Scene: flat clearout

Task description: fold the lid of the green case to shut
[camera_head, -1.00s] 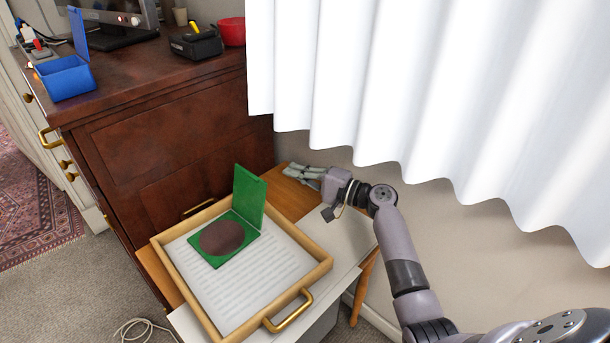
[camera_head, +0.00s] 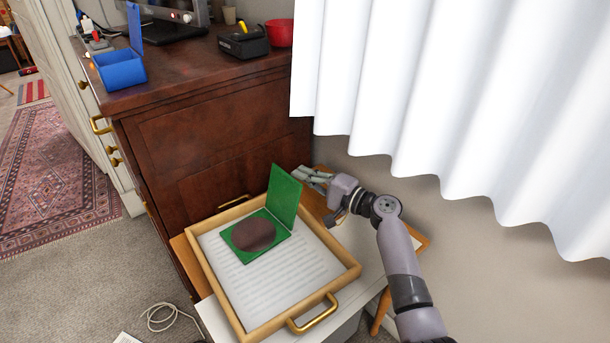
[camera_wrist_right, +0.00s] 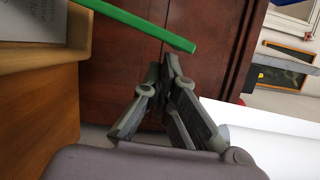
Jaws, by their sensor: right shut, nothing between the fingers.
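The green case (camera_head: 279,243) lies open in a wooden tray (camera_head: 352,271), with a dark brown round shape on its base. Its lid (camera_head: 285,195) stands roughly upright along the case's right side. My right gripper (camera_head: 306,174) is shut and empty, just behind and to the right of the lid, apart from it in the head view. In the right wrist view the gripper (camera_wrist_right: 166,72) shows with the lid's green edge (camera_wrist_right: 145,24) just beyond its fingertips. My left gripper is not in view.
The tray has brass handles and sits on a small wooden table (camera_head: 415,238) beside a dark wooden cabinet (camera_head: 215,140). A blue open box (camera_head: 120,70), a black box (camera_head: 243,44) and a red bowl (camera_head: 280,33) stand on the cabinet. A white curtain (camera_head: 430,90) hangs at right.

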